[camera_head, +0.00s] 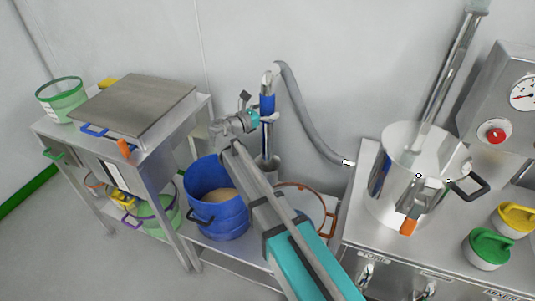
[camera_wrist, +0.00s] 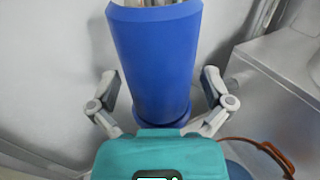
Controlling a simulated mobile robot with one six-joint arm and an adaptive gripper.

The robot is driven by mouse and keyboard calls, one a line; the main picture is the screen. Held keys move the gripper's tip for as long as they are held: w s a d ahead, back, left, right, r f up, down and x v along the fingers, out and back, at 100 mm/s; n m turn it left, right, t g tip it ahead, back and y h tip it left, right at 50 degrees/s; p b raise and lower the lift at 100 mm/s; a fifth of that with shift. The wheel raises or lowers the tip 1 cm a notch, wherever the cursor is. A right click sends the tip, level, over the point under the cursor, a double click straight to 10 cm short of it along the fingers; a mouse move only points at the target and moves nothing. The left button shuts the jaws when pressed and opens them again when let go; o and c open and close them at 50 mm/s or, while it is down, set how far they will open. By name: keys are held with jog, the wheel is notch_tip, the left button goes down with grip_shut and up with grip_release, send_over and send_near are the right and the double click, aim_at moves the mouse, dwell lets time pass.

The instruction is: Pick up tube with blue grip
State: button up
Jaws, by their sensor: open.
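The tube with the blue grip (camera_head: 267,104) stands upright near the wall in the head view, with a grey hose running from its bent top. Its lower metal part goes down into a grey holder. My gripper (camera_head: 260,118) is at the tube, just below or level with the blue grip. In the wrist view the blue grip (camera_wrist: 155,55) fills the middle, and my gripper (camera_wrist: 158,85) has one finger on each side of it. The fingers look spread, with gaps beside the grip. The fingertips' exact depth along the grip is hard to tell.
A blue bucket (camera_head: 218,210) of pale powder stands below my arm. A steel cart (camera_head: 160,130) is at left, a steel counter (camera_head: 350,235) with a large metal vessel (camera_head: 395,190) at right. The grey hose (camera_head: 305,115) loops to the counter's edge.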

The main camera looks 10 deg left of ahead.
aim_at(262, 84)
jog(key=c, duration=1.3)
jog(key=shift+r, duration=0.15)
notch_tip(262, 84, up, 10)
jog(key=p, duration=1)
notch_tip(262, 84, up, 25)
jog(key=p, duration=2.5)
jog(key=shift+a, duration=0.2)
